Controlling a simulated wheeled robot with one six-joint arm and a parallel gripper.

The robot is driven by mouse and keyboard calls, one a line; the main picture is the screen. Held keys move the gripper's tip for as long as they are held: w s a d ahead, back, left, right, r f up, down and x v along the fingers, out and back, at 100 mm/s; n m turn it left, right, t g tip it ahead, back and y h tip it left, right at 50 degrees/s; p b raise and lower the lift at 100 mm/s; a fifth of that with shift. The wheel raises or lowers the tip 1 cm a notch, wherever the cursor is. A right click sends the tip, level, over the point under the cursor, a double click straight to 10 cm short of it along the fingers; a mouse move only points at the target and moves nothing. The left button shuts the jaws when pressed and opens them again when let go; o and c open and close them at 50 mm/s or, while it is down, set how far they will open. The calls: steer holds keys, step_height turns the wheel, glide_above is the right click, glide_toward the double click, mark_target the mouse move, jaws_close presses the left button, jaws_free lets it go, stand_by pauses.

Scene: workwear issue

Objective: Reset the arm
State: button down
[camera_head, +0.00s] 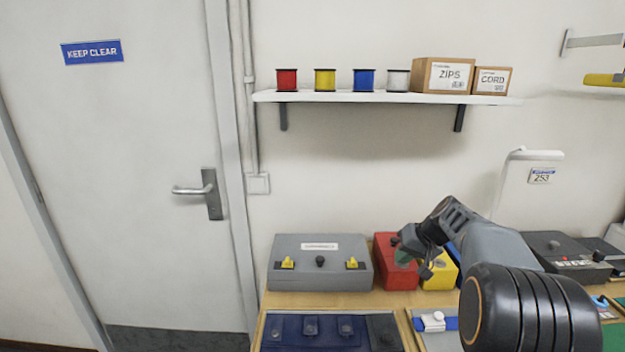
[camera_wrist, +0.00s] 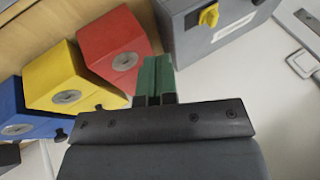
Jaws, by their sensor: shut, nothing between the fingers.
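My gripper (camera_head: 412,256) is at the end of my raised arm, above the back of the wooden table, in front of the red and yellow boxes in the head view. In the wrist view its green-tipped fingers (camera_wrist: 155,78) are together with nothing between them. The fingers appear over the edge of the red box (camera_wrist: 118,50) in the wrist view. The yellow box (camera_wrist: 62,78) and blue box (camera_wrist: 28,112) stand beside it. I cannot tell whether the fingers touch any box.
A grey box (camera_head: 320,270) with yellow latches stands at the back left of the table (camera_head: 385,302). Dark trays (camera_head: 328,332) lie in front. A wall shelf (camera_head: 390,97) carries spools and cartons above. Black devices (camera_head: 560,255) stand at right. A door (camera_head: 120,180) is at left.

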steer(key=s+a+n+h+p, duration=0.1)
steer(key=s+a, duration=0.4)
steer(key=s, duration=0.7)
steer(key=s+a+h+p, duration=0.2)
steer(key=s+a, duration=0.4)
steer(key=s, duration=0.7)
steer(key=shift+n+g+h, duration=0.4)
steer(key=shift+h, duration=0.4)
steer(key=c, duration=1.8)
jaws_free()
steer(key=shift+s+f, duration=0.1)
steer(key=shift+c, duration=0.2)
